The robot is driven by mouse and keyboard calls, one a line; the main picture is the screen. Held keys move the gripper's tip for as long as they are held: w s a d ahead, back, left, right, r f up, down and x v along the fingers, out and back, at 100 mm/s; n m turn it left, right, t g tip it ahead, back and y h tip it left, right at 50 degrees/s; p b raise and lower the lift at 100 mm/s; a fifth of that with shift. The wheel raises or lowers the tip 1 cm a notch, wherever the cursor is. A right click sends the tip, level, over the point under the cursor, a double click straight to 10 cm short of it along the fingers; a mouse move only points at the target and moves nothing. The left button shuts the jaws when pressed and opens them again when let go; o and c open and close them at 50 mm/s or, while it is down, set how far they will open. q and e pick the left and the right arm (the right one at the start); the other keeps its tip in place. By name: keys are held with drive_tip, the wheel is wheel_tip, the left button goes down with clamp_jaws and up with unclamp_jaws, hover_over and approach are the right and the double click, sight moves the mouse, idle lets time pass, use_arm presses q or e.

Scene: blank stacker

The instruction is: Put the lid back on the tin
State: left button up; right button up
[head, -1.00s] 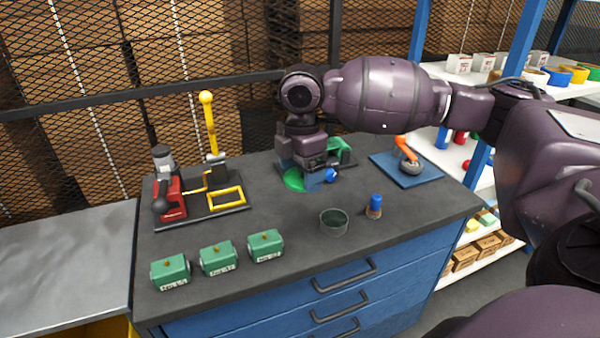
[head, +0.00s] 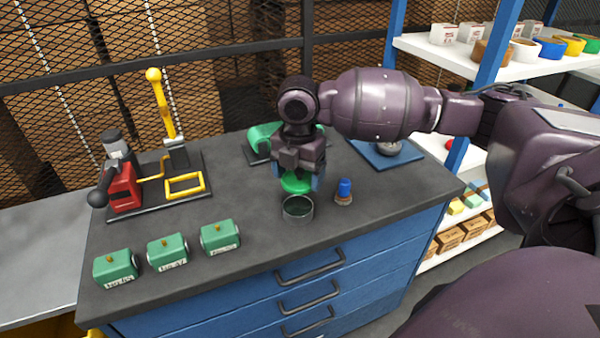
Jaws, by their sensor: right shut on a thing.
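The tin (head: 298,209) is a round, dark grey, open container near the front edge of the dark worktop. The lid (head: 295,184) is a green disc. My right gripper (head: 302,181) points down and is shut on the lid, just behind the tin and partly above its far rim in the picture. The lid looks apart from the tin, but the exact gap is hard to tell. My left gripper is not in view.
A small blue-topped item (head: 344,191) stands just right of the tin. Several green boxes (head: 168,252) line the front left. A red and yellow tool on a dark board (head: 195,200) stands behind them. A green object (head: 263,136) and a blue mat (head: 405,153) lie at the back.

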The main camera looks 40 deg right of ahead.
sight(297, 207)
drive_tip(key=shift+a, duration=0.2)
drive_tip(key=shift+f, duration=0.2)
drive_tip(key=shift+f+b, duration=1.15)
drive_tip(key=shift+f, duration=0.4)
drive_tip(key=shift+f+b, duration=0.4)
drive_tip(key=shift+b, duration=0.15)
drive_tip(key=shift+w+f, duration=0.1)
drive_tip(key=shift+f, duration=0.75)
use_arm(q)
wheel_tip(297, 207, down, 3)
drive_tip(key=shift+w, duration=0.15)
use_arm(e)
drive_tip(key=shift+f, duration=0.2)
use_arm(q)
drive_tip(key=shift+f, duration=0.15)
